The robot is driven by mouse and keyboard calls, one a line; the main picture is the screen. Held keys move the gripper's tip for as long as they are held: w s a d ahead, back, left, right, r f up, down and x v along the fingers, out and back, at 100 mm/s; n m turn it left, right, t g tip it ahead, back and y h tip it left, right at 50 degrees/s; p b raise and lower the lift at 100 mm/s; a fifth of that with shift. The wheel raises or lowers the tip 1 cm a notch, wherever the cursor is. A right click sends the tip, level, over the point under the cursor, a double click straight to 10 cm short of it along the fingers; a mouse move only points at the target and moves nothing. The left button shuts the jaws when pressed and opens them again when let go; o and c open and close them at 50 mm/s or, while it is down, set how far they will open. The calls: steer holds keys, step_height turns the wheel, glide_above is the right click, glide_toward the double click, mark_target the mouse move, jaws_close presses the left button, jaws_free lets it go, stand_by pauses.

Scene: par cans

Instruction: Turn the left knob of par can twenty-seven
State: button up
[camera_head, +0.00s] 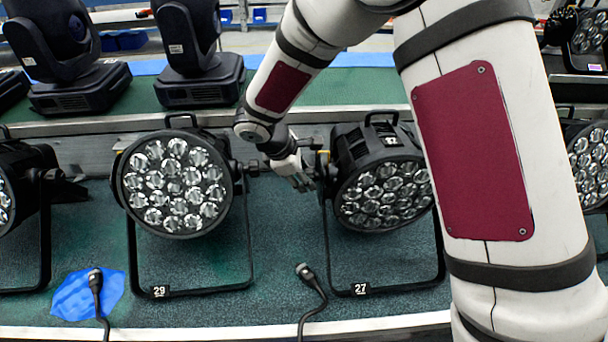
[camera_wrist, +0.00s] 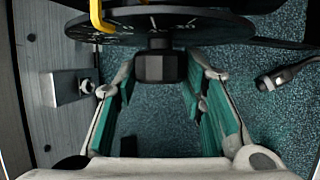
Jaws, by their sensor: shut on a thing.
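Par can twenty-seven (camera_head: 381,190) stands right of centre in the head view, its lamp face tilted down inside a black yoke with a "27" tag (camera_head: 361,288) at the base. Its left knob (camera_head: 322,162) is at the left yoke arm, partly hidden by my gripper (camera_head: 303,181). In the wrist view the black knob (camera_wrist: 160,67) lies between the teal-padded fingers of my gripper (camera_wrist: 161,76), below a dark disc with a white scale (camera_wrist: 165,20). My gripper is shut on this knob. The exact finger contact is hard to see.
Par can twenty-nine (camera_head: 173,185) stands close on the left. Moving-head lights (camera_head: 190,50) stand on the ledge behind. Green carpet is free between the two cans.

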steer(key=shift+f+t+b, duration=0.1)
steer(key=shift+t+b, duration=0.3)
steer(key=shift+b, duration=0.15)
steer(key=t+b, duration=0.1)
steer(key=b, duration=0.2)
steer(key=t+b, duration=0.1)
steer(key=b, duration=0.3)
steer(key=m+t+b, duration=0.1)
steer(key=b, duration=0.2)
steer(key=shift+s+f+t, duration=0.1)
steer(key=shift+f+t, duration=0.15)
steer(key=shift+t, duration=0.15)
steer(key=b, duration=0.3)
steer(key=shift+s+t+b, duration=0.1)
steer(key=shift+t+b, duration=0.25)
steer(key=shift+t, duration=0.05)
steer(key=shift+s+r+t+h+b, duration=0.15)
steer(key=shift+t+h+b, duration=0.2)
steer(key=shift+b, duration=1.05)
steer(key=o, duration=1.2)
